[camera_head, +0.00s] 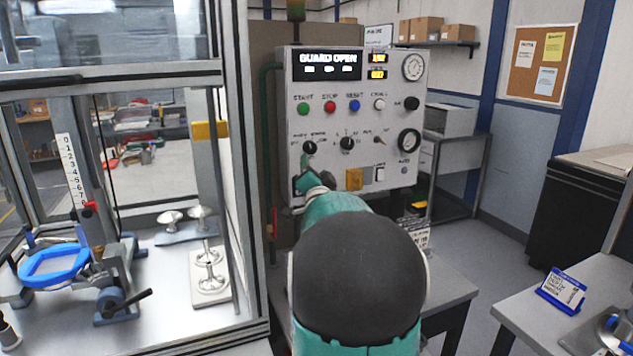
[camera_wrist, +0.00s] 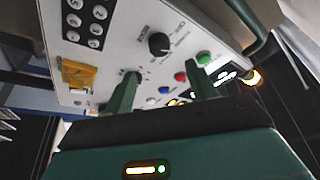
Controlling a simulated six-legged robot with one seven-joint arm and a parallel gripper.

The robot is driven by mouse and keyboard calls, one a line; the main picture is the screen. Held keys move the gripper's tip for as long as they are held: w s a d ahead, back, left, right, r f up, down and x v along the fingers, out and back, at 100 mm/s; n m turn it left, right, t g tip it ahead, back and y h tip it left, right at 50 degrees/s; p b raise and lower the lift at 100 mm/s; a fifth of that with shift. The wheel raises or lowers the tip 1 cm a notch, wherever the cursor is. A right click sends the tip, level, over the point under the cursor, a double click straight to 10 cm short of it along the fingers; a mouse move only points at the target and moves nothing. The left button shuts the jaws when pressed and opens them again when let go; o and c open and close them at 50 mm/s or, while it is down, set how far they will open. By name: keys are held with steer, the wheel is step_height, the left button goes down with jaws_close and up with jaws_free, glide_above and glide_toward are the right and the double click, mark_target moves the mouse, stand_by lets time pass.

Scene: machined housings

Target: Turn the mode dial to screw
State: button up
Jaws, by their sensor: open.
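The grey-white control panel (camera_head: 330,110) stands upright behind my arm. Its left black dial (camera_head: 309,148) sits below the green and red buttons. The same dial shows in the wrist view (camera_wrist: 159,44), beyond my fingertips and lined up between them. A second black dial (camera_head: 347,142) is to its right. Labels around both dials are too small to read, so I cannot tell which is the mode dial. My gripper (camera_head: 308,168) is just below the left dial. In the wrist view its two fingers (camera_wrist: 163,70) are spread and empty, apparently not touching the dial.
The panel also bears a green button (camera_head: 304,109), a red button (camera_head: 330,107), a blue button (camera_head: 355,105), a small lever (camera_head: 380,140) and a yellow part (camera_head: 354,179). A keypad (camera_wrist: 85,20) is near the fingers. A framed enclosure (camera_head: 240,150) stands close on the left.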

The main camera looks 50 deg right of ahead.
steer(key=shift+v, duration=2.4)
